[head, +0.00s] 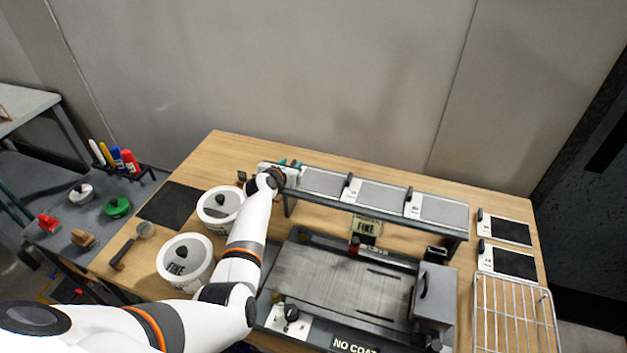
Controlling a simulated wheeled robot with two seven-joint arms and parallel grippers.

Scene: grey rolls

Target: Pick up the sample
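My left arm comes in from the lower left and reaches over the bench to the left end of a raised rack (398,220). My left gripper (289,165) is at that end, beside the first grey panel. It is small and partly hidden by my own wrist, so I cannot tell whether it is open or holds anything. Three flat grey panels, a left one (322,181), a middle one (382,195) and a right one (444,211), lie along the rack. Nothing is clearly marked as the sample. My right gripper is not in view.
Two white tubs, one rear (213,221) and one front (172,275), stand left of my arm. A grey machine (335,280) sits below the rack. Right are two dark pads (510,231) (514,264) and a wire rack (513,313). A dark mat (168,205) lies left.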

